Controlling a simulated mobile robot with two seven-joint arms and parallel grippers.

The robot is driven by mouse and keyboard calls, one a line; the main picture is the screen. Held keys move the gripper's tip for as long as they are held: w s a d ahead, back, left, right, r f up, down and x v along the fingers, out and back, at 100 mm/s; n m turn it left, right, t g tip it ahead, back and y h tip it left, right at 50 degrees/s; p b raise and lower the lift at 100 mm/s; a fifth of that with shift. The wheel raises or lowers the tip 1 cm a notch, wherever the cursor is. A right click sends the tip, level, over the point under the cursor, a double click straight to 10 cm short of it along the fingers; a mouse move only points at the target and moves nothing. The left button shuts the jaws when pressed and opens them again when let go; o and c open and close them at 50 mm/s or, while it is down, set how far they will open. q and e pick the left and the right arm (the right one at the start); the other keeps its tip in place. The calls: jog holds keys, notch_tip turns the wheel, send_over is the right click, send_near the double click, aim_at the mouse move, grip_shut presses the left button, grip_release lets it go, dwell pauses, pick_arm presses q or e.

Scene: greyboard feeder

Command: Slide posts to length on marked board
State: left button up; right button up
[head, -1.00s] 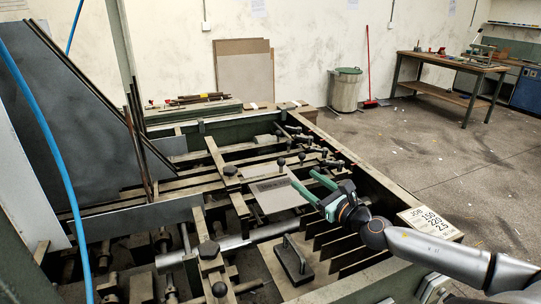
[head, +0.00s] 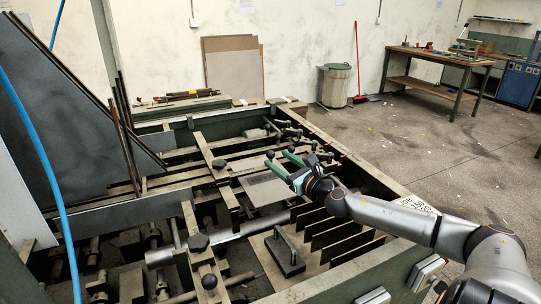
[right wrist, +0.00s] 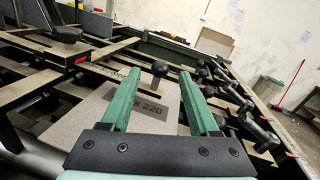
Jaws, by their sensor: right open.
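My right gripper (head: 278,155) is open over the feeder frame, its two green fingers pointing away from me. In the right wrist view a black-knobbed post (right wrist: 160,69) shows in the gap between the fingertips (right wrist: 160,80); I cannot tell whether they touch it. The grey marked board (head: 266,190) lies below the gripper; its dark label reads 220 (right wrist: 150,106), partly hidden by a finger. More black-knobbed posts stand on the bars, one left of the gripper (head: 219,163) and one nearer (head: 198,242). My left gripper is not in view.
A job card (head: 417,204) lies on the frame's right edge, partly behind my right arm. Several clamp handles (right wrist: 232,95) stand close right of the right finger. A large grey sheet (head: 65,120) stands left.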

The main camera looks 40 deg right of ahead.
aim_at(273, 157)
jog(key=shift+w+d+p, duration=0.15)
jog(key=shift+w+p, duration=0.1)
jog(key=shift+w, duration=0.95)
jog(key=shift+w+d+p, duration=0.1)
jog(key=shift+w+p, duration=0.1)
jog(key=shift+w, duration=1)
grip_shut()
